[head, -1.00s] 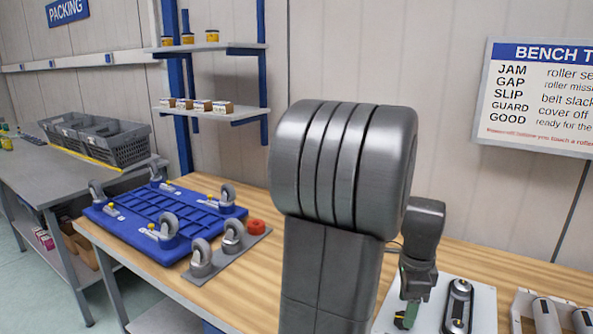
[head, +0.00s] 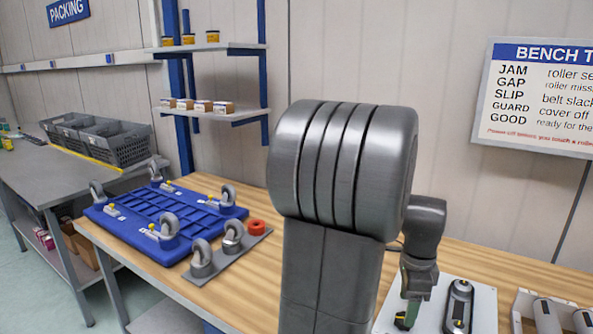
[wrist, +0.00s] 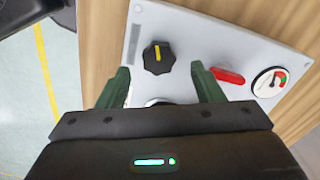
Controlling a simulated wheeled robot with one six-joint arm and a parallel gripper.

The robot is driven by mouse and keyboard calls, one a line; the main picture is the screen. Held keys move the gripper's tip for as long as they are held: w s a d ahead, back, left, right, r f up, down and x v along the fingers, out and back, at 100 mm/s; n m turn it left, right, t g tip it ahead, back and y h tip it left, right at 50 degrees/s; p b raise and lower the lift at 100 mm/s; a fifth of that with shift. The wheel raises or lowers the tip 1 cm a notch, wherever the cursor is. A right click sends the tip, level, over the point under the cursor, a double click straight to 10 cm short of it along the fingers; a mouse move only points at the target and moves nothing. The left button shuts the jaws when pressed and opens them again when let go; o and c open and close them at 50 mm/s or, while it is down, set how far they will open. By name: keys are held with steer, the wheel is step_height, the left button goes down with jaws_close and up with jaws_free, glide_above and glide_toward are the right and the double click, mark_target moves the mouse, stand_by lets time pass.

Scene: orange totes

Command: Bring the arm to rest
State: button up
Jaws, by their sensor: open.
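My gripper (wrist: 162,84) is open in the wrist view, its two green fingers apart with nothing held between them. It hangs above a pale grey panel (wrist: 200,30) on the wooden bench. A black knob with a yellow mark (wrist: 158,57) and a red lever (wrist: 228,75) show just beyond the fingers. A round part between the fingers is mostly hidden by my gripper body. In the head view my gripper (head: 407,318) points down over the left part of the panel, beside a small belt unit (head: 459,306). My own arm hides much of the bench middle.
A blue caster base (head: 140,222) lies wheels up on the left of the bench (head: 210,298), beside a grey plate with casters and a red part (head: 257,227). Roller units (head: 545,314) lie at the right. Shelves (head: 235,115) stand behind. A round gauge (wrist: 269,82) is on the panel.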

step_height(320, 180, up, 11)
step_height(320, 180, down, 14)
steer(key=shift+s, duration=0.1)
steer(key=shift+f+n, duration=0.3)
steer(key=n+b, duration=0.1)
steer(key=n, duration=0.5)
steer(key=shift+b, duration=0.4)
steer(key=n+b, duration=0.2)
steer(key=n, duration=0.5)
steer(key=shift+r+n, duration=0.3)
steer(key=shift+r, duration=0.05)
step_height(320, 180, up, 4)
steer(key=shift+r, duration=0.15)
steer(key=shift+a+r, duration=0.1)
steer(key=shift+a, duration=0.05)
